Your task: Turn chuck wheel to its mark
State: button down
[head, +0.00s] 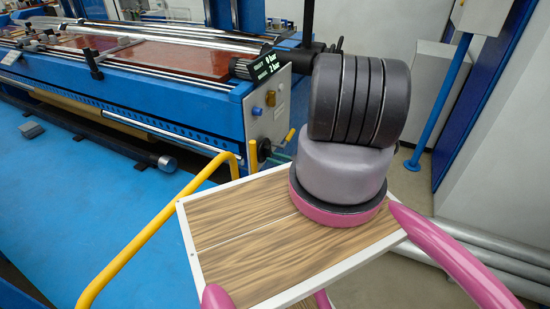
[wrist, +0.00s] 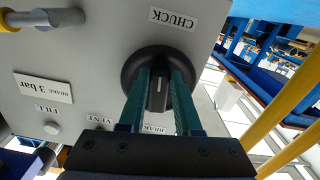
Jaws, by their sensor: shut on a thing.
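The chuck wheel (wrist: 160,53) is a round black knob with a raised grip bar, on a grey panel under an upside-down CHUCK label (wrist: 174,19) in the wrist view. My gripper (wrist: 167,76) has its two teal fingers on either side of the bar, shut on it. A pale line shows on the bar between the fingers. I cannot make out a mark on the panel around the wheel. In the head view the wheel (head: 264,150) shows small and dark on the panel's lower part, with a bit of teal finger beside it.
The panel (head: 262,118) carries a blue knob and a yellow handle, with a pressure display (head: 265,65) above. The wrist view shows a BRAKE 3 bar label (wrist: 43,87) and a FILL button (wrist: 52,128). A yellow rail (head: 150,230) stands in front of the blue machine.

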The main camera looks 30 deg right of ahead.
jog(key=shift+s+a+f+m, duration=0.1)
jog(key=shift+s+m, duration=0.1)
jog(key=shift+m, duration=0.6)
jog(key=c, duration=0.6)
grip_release()
jog(key=v, duration=1)
jog(key=shift+s+d, duration=0.25)
jog(key=shift+s, duration=0.05)
